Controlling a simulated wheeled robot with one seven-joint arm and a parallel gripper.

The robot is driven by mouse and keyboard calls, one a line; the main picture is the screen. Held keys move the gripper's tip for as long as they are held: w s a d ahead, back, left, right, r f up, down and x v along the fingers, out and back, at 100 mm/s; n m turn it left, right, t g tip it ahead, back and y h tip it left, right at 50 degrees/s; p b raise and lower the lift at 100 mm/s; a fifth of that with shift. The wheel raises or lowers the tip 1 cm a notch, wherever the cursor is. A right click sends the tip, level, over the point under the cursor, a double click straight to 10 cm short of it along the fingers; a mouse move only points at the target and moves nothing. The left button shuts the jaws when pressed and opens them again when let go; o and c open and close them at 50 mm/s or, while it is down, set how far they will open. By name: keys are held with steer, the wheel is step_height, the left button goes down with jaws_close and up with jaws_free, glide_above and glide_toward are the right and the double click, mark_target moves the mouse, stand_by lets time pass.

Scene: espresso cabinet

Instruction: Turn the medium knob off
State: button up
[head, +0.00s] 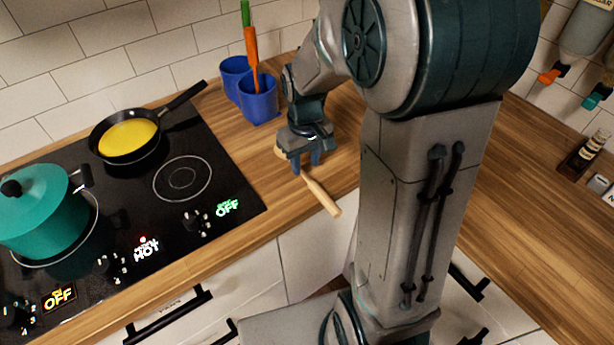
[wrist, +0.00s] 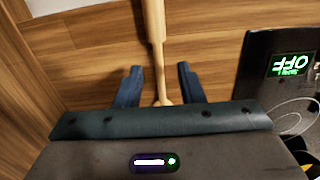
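The black cooktop (head: 225,185) carries several knobs along its front. The middle knob (head: 108,263) sits beside a lit white display (head: 146,250) reading "HOT", with a smaller word above it that is hard to read. Another knob (head: 195,222) has a green "OFF" display (head: 228,207). The left knob (head: 15,312) has an orange "OFF" display (head: 60,298). My gripper (head: 306,172) is over the counter right of the cooktop, away from the knobs. In the wrist view its fingers (wrist: 159,75) are apart, with a wooden-handled utensil (wrist: 154,22) between them, not visibly gripped.
The utensil's handle (head: 322,197) points toward the counter's front edge. A teal pot (head: 40,215) and a pan with yellow contents (head: 127,140) stand on the cooktop. Blue cups (head: 259,106) stand behind my gripper.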

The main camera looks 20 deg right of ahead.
mark_target(307, 177)
step_height(307, 177, down, 4)
steer(key=shift+s+d+f, duration=0.1)
steer(key=shift+d, duration=0.05)
jaws_close()
stand_by(0.3)
